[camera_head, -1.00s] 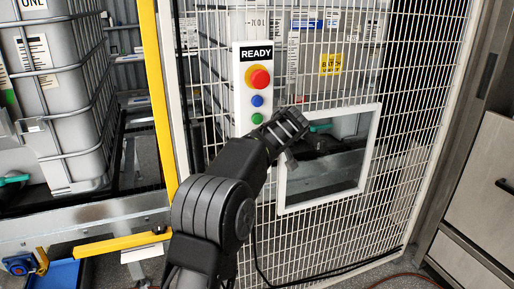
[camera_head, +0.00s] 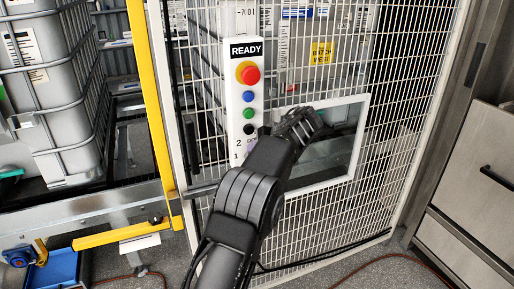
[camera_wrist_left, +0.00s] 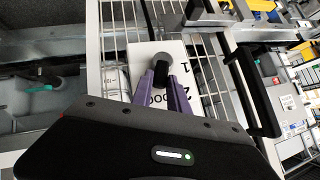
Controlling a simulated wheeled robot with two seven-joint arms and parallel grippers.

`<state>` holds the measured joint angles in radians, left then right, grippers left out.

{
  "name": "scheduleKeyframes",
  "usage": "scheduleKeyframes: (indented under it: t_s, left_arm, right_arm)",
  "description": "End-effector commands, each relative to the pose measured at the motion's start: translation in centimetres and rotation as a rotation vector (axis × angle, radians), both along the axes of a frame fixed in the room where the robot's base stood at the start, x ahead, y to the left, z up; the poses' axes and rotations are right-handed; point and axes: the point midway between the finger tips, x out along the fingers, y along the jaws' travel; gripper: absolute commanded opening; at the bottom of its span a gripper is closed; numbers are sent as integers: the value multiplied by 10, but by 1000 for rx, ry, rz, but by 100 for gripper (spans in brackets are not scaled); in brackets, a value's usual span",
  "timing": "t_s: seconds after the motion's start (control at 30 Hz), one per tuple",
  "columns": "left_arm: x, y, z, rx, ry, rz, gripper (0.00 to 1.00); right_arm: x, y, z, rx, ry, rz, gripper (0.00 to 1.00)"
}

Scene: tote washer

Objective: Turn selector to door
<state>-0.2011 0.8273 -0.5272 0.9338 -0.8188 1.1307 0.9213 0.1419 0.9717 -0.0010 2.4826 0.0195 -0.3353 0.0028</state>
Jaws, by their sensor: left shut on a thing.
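The white control panel (camera_head: 235,110) stands upright under a READY sign, with "1", "2" and a partly covered "DOOR" label near its lower end. My left arm crosses in front of the panel's lower end and hides the selector in the head view. In the left wrist view the selector (camera_wrist_left: 161,74) shows as a black handle with a grey round end, beside the labels. My left gripper (camera_wrist_left: 160,84) has purple fingers shut on the selector's handle. A purple bit of it shows beside the arm in the head view. Which label the selector points at cannot be told. My right gripper is out of view.
The panel has a red button (camera_head: 250,75) on yellow, a blue button (camera_head: 249,96), a green button (camera_head: 249,113) and a black round one (camera_head: 250,129). White mesh fencing (camera_head: 400,100) surrounds a white-framed window (camera_head: 362,130). A yellow post (camera_head: 153,100) stands left.

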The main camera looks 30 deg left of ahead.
Motion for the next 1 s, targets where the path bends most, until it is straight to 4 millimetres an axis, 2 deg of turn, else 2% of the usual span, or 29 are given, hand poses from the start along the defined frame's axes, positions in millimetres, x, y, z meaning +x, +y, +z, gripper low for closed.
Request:
scheduleKeyframes:
  t_s: [0.03, 0.3, 0.67, 1.0]
  left_arm:
    - [0, 0, -1, 1, 3, -2, 22]
    - [0, 0, -1, 0, 1, -1, 42]
    - [-1, -5, 3, 0, 0, -1, 42]
    - [-11, -43, 37, 0, -2, -3, 42]
  right_arm:
    - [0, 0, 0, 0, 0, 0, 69]
    - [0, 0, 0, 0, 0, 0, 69]
    - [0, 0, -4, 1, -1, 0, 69]
    - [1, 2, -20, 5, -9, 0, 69]
